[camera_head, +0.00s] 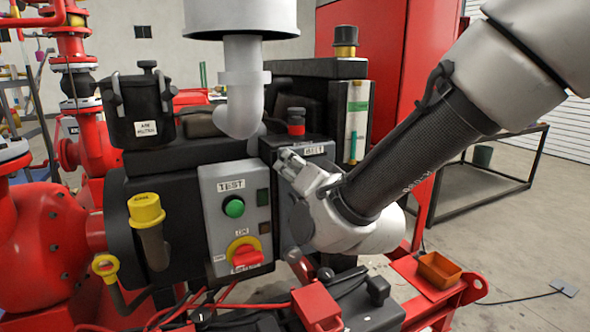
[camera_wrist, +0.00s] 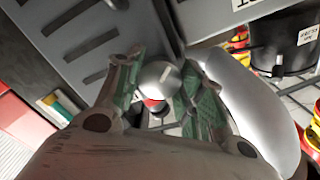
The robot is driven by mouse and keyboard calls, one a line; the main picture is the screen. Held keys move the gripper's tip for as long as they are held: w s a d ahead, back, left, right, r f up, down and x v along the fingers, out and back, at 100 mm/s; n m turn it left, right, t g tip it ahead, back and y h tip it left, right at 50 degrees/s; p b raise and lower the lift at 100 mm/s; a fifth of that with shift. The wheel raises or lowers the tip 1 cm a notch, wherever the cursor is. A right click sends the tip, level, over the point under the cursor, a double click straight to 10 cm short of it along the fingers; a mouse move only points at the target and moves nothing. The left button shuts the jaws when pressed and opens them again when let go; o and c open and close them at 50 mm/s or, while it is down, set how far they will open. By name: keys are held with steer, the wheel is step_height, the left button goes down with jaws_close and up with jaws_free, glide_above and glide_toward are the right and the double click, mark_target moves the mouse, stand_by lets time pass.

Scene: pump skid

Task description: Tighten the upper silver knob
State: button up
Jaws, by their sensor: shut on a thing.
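In the wrist view, a round silver knob (camera_wrist: 158,79) with a slot-like mark on its face sits between the two green-padded fingers of my gripper (camera_wrist: 155,85). The fingers are closed on its sides. In the head view, my gripper (camera_head: 289,163) reaches in from the right to the side of the dark engine block, just right of the grey control panel (camera_head: 233,210). The knob is hidden there behind my gripper and wrist. I cannot tell how far the knob is turned.
The panel carries a green TEST button (camera_head: 234,207) and a red-and-yellow rotary switch (camera_head: 245,253). A white pipe (camera_head: 243,95) hangs above. A red box (camera_head: 316,306) and orange tray (camera_head: 438,269) lie below my wrist.

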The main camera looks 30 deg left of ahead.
steer(key=n, duration=0.4)
steer(key=shift+n, duration=0.3)
steer(key=shift+f+n, duration=0.1)
steer(key=shift+n, duration=2.4)
steer(key=o, duration=1)
steer(key=shift+d, duration=0.1)
steer(key=v, duration=1.2)
